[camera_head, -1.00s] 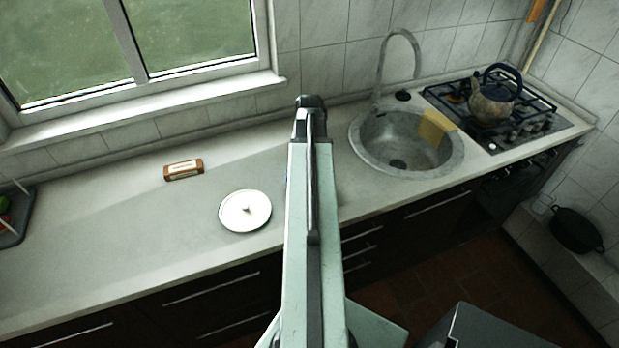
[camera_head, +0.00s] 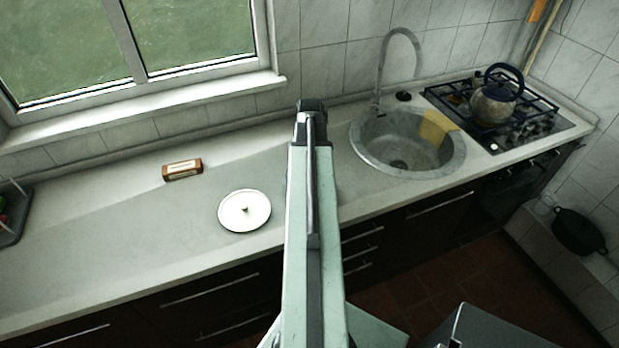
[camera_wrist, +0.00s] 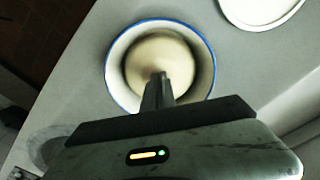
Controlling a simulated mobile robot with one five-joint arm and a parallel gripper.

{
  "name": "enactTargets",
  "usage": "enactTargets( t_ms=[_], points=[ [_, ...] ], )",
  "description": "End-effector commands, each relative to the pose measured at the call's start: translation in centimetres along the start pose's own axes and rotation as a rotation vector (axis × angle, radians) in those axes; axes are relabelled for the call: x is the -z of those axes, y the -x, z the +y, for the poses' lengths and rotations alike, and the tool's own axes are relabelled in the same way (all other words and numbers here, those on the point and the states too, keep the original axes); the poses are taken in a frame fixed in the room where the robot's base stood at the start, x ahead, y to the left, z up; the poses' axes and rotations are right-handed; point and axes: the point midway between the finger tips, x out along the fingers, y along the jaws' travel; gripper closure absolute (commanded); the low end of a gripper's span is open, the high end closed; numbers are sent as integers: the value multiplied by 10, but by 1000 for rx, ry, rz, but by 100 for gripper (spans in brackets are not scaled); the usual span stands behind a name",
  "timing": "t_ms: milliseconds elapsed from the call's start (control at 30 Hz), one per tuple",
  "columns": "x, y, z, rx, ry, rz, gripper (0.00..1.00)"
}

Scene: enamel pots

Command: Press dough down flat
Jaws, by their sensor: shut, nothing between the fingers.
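In the wrist view, a white enamel pot (camera_wrist: 112,68) with a blue rim stands open on the counter. Pale round dough (camera_wrist: 180,60) lies inside it. My gripper (camera_wrist: 159,76) is shut and empty, with its fingertips over the dough, inside the outline of the rim. I cannot tell whether the tips touch the dough. In the head view my arm hides the gripper and nearly all of the pot.
A white lid (camera_head: 244,211) lies on the counter (camera_head: 120,240) left of my arm, and a small brown box (camera_head: 183,169) is behind it. The sink (camera_head: 362,155) and a kettle (camera_head: 493,103) on the hob are to the right. The left counter is mostly clear.

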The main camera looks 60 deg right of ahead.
Motion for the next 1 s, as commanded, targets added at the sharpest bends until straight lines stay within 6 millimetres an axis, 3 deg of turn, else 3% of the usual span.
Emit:
enactTargets(
  t_ms=[1000],
  points=[
    [-1, -20, 1, -2, -1, -2, 100]
  ],
)
